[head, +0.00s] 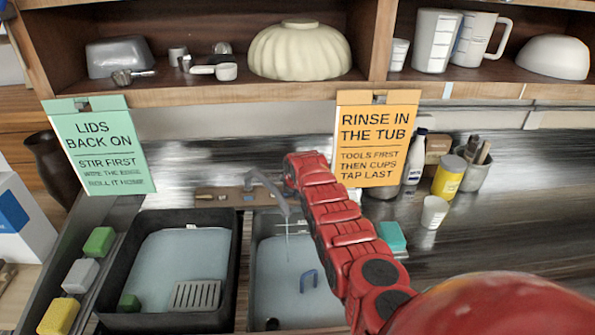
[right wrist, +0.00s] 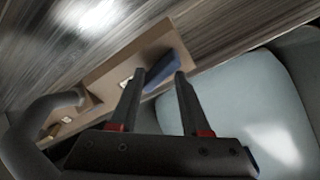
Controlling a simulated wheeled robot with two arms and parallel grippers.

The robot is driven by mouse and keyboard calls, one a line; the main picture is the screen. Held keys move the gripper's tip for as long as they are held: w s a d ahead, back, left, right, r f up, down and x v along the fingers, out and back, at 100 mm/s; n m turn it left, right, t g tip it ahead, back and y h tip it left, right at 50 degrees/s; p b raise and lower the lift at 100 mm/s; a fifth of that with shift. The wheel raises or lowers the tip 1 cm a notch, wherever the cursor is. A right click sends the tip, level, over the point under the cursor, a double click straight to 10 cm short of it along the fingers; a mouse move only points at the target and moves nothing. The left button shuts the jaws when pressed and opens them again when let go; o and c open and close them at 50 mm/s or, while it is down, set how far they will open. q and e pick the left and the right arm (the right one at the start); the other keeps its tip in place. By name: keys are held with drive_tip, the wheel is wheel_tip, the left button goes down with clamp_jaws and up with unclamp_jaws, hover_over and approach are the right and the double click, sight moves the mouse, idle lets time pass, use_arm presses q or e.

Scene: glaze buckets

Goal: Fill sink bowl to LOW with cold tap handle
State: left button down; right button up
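The sink bowl (head: 262,290) is the right-hand basin, with a pale blue surface inside; I cannot make out a LOW mark or the water level. A grey tap spout (head: 270,183) arches over it, with a thin pale line below that looks like a stream. The spout also shows at left in the right wrist view (right wrist: 50,112). The blue cold tap handle (right wrist: 164,68) sits on a tan plate (right wrist: 118,66). My right gripper (right wrist: 159,73) is open, its fingertips on either side of the handle in the picture; contact is unclear. My left gripper is out of view.
A dark left basin (head: 120,318) holds a rack (head: 196,295). A blue U-shaped item (head: 308,280) is in the right basin. A white cup (head: 434,212), yellow can (head: 448,178) and white bottle (head: 414,160) stand right. An orange sign (head: 376,140) hangs behind my arm.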

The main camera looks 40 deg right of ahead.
drive_tip(key=b+v, duration=0.3)
drive_tip(key=v, duration=1.4)
drive_tip(key=shift+r, duration=0.1)
drive_tip(key=w+d+f+m, duration=0.1)
drive_tip(key=w+f+m, duration=0.1)
drive_tip(key=f, duration=0.2)
drive_tip(key=w+d+f+m+p, duration=0.1)
drive_tip(key=w+f+m, duration=0.1)
drive_tip(key=f, duration=0.2)
drive_tip(key=w+d+f+m+t+y+p, duration=0.1)
drive_tip(key=w+f+m, duration=0.1)
drive_tip(key=w+f, duration=0.1)
drive_tip(key=shift+d+f+m, duration=0.15)
drive_tip(key=shift+f+m, duration=0.05)
drive_tip(key=shift+f, duration=0.25)
drive_tip(key=shift+d+f+m, duration=0.2)
drive_tip(key=shift+f, duration=0.2)
drive_tip(key=shift+p+x, duration=0.45)
drive_tip(key=shift+x, duration=0.5)
drive_tip(key=shift+w+f, duration=0.1)
drive_tip(key=shift+f, duration=0.25)
